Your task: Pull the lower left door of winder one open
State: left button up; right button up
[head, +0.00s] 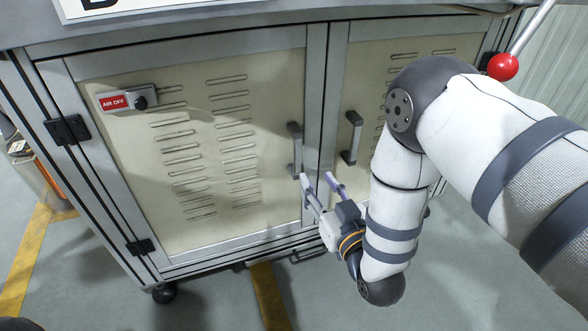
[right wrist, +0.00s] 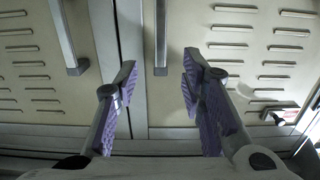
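The lower left door (head: 240,90) of the winder's cabinet is cream with slotted vents in a grey frame, and it is shut. Its upright grey bar handle (head: 295,150) is near its right edge. My right gripper (head: 318,180) is open near the lower end of this handle. In the right wrist view, the handle (right wrist: 160,40) lies in line with the gap between the purple-padded fingers (right wrist: 158,70); nothing is gripped. I cannot tell how far the handle reaches between them. My left gripper is not in view.
The right door (head: 430,65) is shut, with its own handle (head: 351,138) close by on the right. A red "AIR OFF" plate (head: 114,102) is on the left door. A red-knobbed lever (head: 503,67) stands at upper right. Floor (head: 225,295) before the cabinet is clear.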

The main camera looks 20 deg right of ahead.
aim_at(299, 147)
jog(key=shift+t, duration=0.3)
jog(key=w+b, duration=0.1)
jog(key=w, duration=0.3)
jog(key=w+b, duration=0.1)
jog(key=w, duration=0.3)
jog(key=w+r+b, duration=0.1)
jog(key=w, duration=0.2)
jog(key=shift+w+a, duration=0.25)
jog(key=shift+w, duration=0.15)
jog(key=shift+w+r, duration=0.1)
jog(key=shift+w, duration=0.35)
grip_shut()
